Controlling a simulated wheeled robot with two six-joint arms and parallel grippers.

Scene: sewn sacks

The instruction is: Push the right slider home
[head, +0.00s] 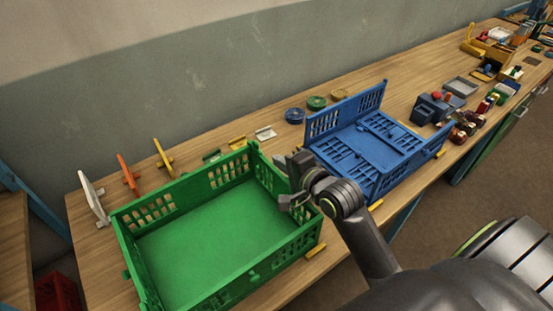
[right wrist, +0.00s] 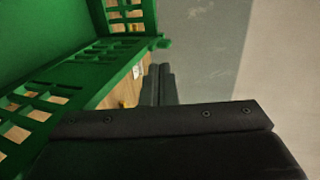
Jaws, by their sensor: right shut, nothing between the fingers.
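The green crate (head: 318,227) stands with its walls up on the table. In the right wrist view, its slotted wall (right wrist: 85,75) fills the left side. A small green tab (right wrist: 161,43) sticks out at the corner of that wall; I cannot tell whether it is the right slider. A small green piece (head: 253,275) also shows on the front wall. My right gripper (head: 297,163) is over the crate's right wall, hiding part of it. Its fingers (right wrist: 158,85) are together and empty, apart from the tab in the picture. My left gripper is not in view.
A blue crate (head: 345,165), partly folded, stands close to the right of my right gripper. Yellow strips (head: 315,250) sit at the crate edges. The wall is behind the table.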

